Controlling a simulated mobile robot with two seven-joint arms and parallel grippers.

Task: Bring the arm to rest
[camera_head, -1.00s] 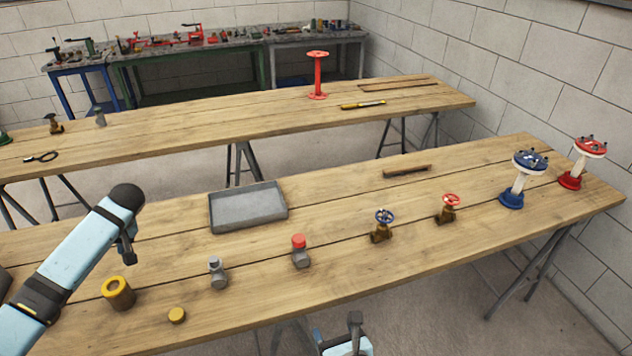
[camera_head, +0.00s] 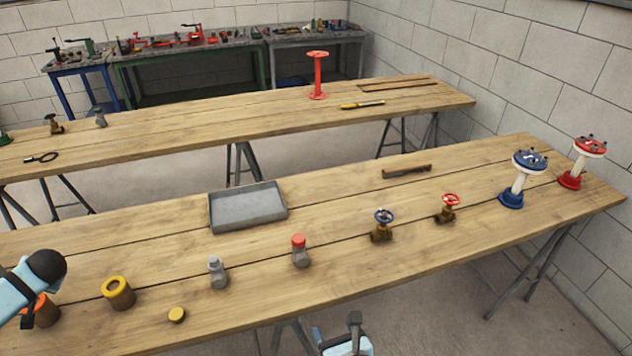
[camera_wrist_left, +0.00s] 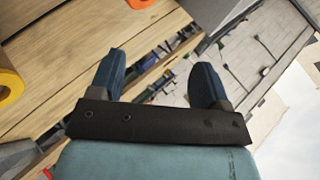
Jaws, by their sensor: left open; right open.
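My left arm comes in at the lower left of the head view, its light blue links and black joint (camera_head: 46,266) above the near table's left end. Its fingertips are outside the head view. In the left wrist view my left gripper (camera_wrist_left: 158,80) has its two dark blue fingers apart with nothing between them. My right gripper (camera_head: 345,340) shows in part at the bottom edge of the head view, in front of the near table (camera_head: 330,270); nothing shows in it. The lower parts of it are cut off.
A second table (camera_head: 220,120) stands behind.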

